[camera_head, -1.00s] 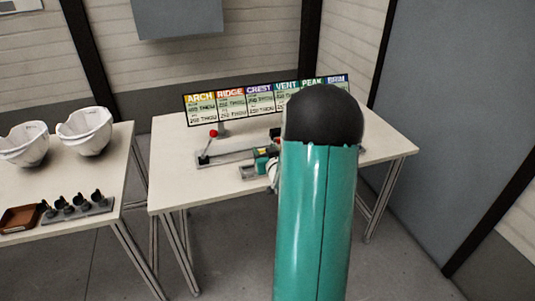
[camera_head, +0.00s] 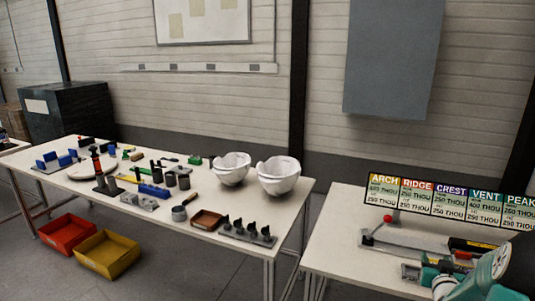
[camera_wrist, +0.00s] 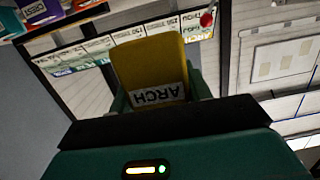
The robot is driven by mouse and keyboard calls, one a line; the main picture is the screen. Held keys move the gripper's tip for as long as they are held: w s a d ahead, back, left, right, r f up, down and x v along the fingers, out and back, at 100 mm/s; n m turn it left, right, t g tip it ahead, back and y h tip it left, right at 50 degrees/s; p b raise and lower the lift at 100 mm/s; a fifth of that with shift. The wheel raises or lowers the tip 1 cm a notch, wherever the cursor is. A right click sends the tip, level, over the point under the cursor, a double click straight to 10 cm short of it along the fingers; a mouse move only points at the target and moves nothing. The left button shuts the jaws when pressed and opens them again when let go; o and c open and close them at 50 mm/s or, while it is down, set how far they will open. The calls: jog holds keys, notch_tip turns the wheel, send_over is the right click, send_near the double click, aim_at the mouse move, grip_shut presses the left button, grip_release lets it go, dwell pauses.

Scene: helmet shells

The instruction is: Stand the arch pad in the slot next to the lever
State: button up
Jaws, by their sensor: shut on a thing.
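The arch pad (camera_wrist: 150,62) is a yellow block with a white ARCH label, upside down in the wrist view. My gripper (camera_wrist: 158,97) is shut on it, with a green finger on each side of its lower part. The lever has a red knob (camera_head: 388,218) and stands at the left end of a grey fixture (camera_head: 410,244) on the right table. The knob also shows near the top of the wrist view (camera_wrist: 207,19). I cannot make out the slot beside the lever. My arm hides part of the fixture, and the pad is not clearly visible in the head view.
A sign (camera_head: 450,198) with coloured headings stands behind the fixture. The left table holds two white helmet shells (camera_head: 279,176), a brown tray (camera_head: 207,219) and a rack of dark pieces (camera_head: 248,232). A gap separates the tables. Red and yellow bins sit on the floor.

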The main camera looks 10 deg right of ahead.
jog(key=w+a+f+n+t+y, duration=0.1)
jog(key=w+a+f+y, duration=0.3)
jog(key=a, duration=0.6)
jog(key=w+a+f+n+t, duration=0.1)
jog(key=w+a+f+n, duration=0.15)
jog(key=w+a, duration=0.45)
jog(key=s+a+f+n+y, duration=0.15)
jog(key=a+f, duration=0.25)
jog(key=a, duration=0.8)
jog(key=a+f+n+y, duration=0.1)
jog(key=a+f+y, duration=0.15)
jog(key=a, duration=0.95)
jog(key=w+d+r+m+h, duration=0.1)
jog(key=d+r+m+h, duration=0.15)
jog(key=d, duration=1.05)
jog(key=s+d+r+m+h, duration=0.1)
jog(key=s+d+r+h, duration=0.1)
jog(key=d, duration=0.8)
jog(key=s+d+r+m+g+h, duration=0.1)
jog(key=s+d+r, duration=0.4)
jog(key=d, duration=0.5)
jog(key=s+d+r+m+g+h, duration=0.1)
jog(key=s+d+r+m+h, duration=0.1)
jog(key=d, duration=0.8)
jog(key=shift+s+r+h, duration=0.25)
jog(key=shift+s+r, duration=0.35)
jog(key=shift+s, duration=0.15)
jog(key=shift+s+r+h, duration=0.2)
jog(key=shift+s+r, duration=0.35)
jog(key=shift+s, duration=0.2)
